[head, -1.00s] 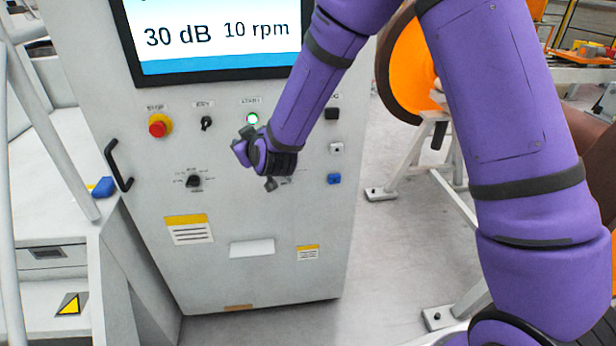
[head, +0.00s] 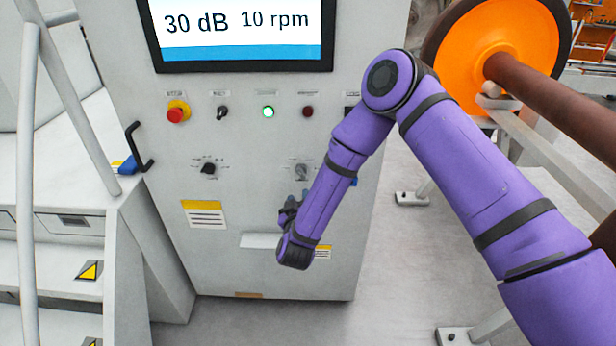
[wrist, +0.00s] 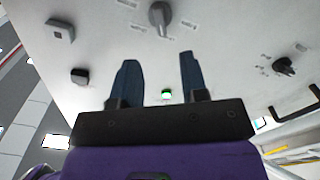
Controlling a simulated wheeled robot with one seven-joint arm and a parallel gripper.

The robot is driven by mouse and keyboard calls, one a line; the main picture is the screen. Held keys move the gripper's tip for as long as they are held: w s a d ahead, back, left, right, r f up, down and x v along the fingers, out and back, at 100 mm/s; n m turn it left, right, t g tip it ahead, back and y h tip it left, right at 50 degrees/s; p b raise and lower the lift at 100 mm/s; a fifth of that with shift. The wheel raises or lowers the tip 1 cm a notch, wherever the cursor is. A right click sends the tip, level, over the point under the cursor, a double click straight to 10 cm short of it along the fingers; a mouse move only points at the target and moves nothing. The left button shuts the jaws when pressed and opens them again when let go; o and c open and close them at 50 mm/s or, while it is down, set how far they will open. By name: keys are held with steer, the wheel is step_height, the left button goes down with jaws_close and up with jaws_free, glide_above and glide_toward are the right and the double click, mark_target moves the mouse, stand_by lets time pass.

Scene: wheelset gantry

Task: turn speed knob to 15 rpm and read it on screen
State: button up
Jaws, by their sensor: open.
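The screen (head: 240,22) on the grey cabinet reads 30 dB and 10 rpm. Two rotary knobs sit below it: a black knob (head: 208,169) on the left and a grey knob (head: 302,172) on the right. Their labels are too small to read, so I cannot tell which one sets speed. My gripper (head: 293,202) is just below the grey knob in the head view. In the wrist view my gripper (wrist: 158,62) is open and empty, with the grey knob (wrist: 159,18) beyond the fingertips and the black knob (wrist: 285,66) off to the right.
A red stop button (head: 177,112), a key switch (head: 222,112), a lit green button (head: 268,112) and a dark red lamp (head: 308,111) line the panel. A black handle (head: 137,148) juts out at left. An orange wheel (head: 490,50) on a brown axle stands right.

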mark_target(302, 176)
steer(key=w, duration=1)
steer(key=shift+w+d, duration=0.15)
steer(key=shift+d, duration=0.05)
steer(key=shift+c, duration=0.4)
jaws_close()
